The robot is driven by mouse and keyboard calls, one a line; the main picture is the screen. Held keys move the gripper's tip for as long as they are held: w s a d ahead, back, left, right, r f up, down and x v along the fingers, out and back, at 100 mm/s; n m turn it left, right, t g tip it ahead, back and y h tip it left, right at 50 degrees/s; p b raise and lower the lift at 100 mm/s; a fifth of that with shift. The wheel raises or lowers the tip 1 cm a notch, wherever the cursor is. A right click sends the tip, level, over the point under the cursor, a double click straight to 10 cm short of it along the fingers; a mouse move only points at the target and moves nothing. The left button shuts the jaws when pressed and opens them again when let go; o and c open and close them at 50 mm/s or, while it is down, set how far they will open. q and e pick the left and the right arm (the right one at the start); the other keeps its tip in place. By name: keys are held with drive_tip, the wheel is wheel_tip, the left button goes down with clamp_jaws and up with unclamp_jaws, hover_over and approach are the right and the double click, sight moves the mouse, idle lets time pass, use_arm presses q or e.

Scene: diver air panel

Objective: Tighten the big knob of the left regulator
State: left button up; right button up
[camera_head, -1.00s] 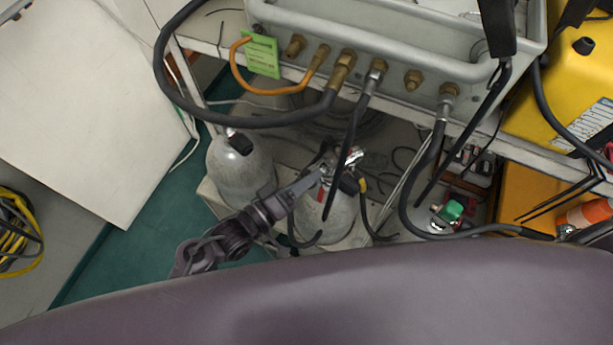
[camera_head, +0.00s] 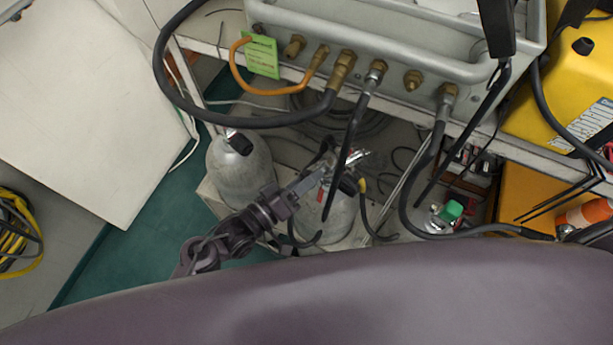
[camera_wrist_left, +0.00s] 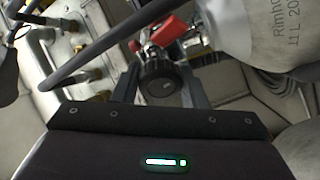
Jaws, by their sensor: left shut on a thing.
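The left regulator (camera_head: 345,160) sits on top of a grey cylinder (camera_head: 340,215) under the panel bench, with hoses around it. In the left wrist view its big round black knob (camera_wrist_left: 160,86) faces the camera, with red parts (camera_wrist_left: 165,33) behind it. My left gripper (camera_head: 315,178) reaches in from the lower left to the regulator. In the left wrist view its two fingers (camera_wrist_left: 160,90) lie on either side of the black knob, shut on it. The knob is hard to make out in the head view. My right gripper is not in view.
A second grey cylinder (camera_head: 240,170) with a black top stands left of the regulator. The grey panel box (camera_head: 400,50) with brass fittings is above, and its black hoses hang close around the regulator. A yellow case (camera_head: 570,80) is at right. Green floor shows at left.

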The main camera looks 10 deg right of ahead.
use_arm(q)
drive_tip(key=o, duration=1)
drive_tip(key=shift+v, duration=3.95)
drive_tip(key=shift+f, duration=0.1)
